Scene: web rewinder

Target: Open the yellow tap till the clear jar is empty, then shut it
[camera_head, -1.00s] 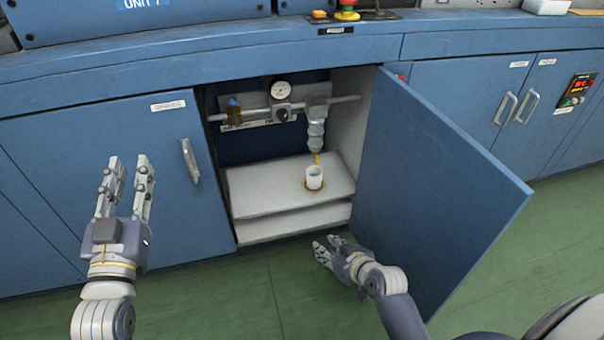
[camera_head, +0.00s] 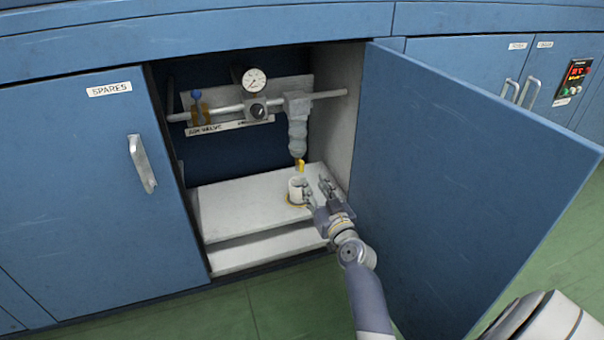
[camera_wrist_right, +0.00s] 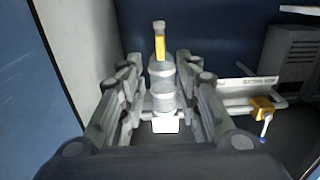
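The clear jar (camera_head: 297,135) hangs upright from the pipe inside the open cabinet; its fill level is too small to tell. The yellow tap (camera_head: 300,166) is at its lower end. A white cup (camera_head: 296,189) stands on the shelf below. My right gripper (camera_head: 316,186) is open, below and right of the tap, its near finger overlapping the cup's edge in the head view. In the right wrist view, the tap (camera_wrist_right: 160,47) and jar (camera_wrist_right: 162,87) appear upside down between the spread fingers (camera_wrist_right: 156,62); no contact is visible. My left gripper is out of view.
The open blue door (camera_head: 455,190) stands close on the right of my right arm. A gauge (camera_head: 254,80), black knob (camera_head: 258,111) and blue-topped brown fitting (camera_head: 199,107) are on the pipe. The white shelf (camera_head: 235,208) is clear left of the cup.

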